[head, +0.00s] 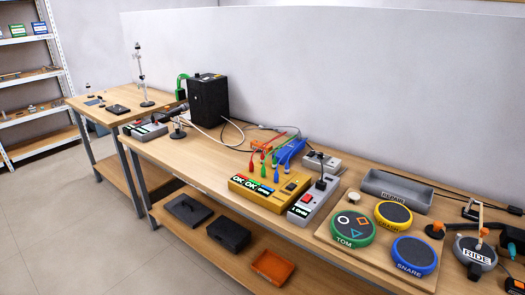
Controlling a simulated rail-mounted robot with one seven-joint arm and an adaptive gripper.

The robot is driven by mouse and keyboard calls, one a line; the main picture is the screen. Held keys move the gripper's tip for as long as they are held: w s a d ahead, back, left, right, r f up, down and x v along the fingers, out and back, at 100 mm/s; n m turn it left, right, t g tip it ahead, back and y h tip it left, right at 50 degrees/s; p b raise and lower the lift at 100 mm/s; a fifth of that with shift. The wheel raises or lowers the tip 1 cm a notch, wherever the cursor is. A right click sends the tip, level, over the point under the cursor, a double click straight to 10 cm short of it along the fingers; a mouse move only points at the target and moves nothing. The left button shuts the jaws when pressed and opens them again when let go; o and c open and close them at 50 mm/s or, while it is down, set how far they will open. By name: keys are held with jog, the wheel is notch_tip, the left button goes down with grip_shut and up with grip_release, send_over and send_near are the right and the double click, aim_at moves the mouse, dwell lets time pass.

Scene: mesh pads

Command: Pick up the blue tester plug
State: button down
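Several coloured tester plugs stand upright around the back edge of a yellow tester box (268,191) marked "OK". Whether the plug sits in a socket is too small to tell. My gripper is not in the head view.
Round pads marked TOM (352,229), CRASH (393,214) and SNARE (414,256) lie farther right. A black box (208,98) with cables stands at the back left. The bench's front left is clear.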

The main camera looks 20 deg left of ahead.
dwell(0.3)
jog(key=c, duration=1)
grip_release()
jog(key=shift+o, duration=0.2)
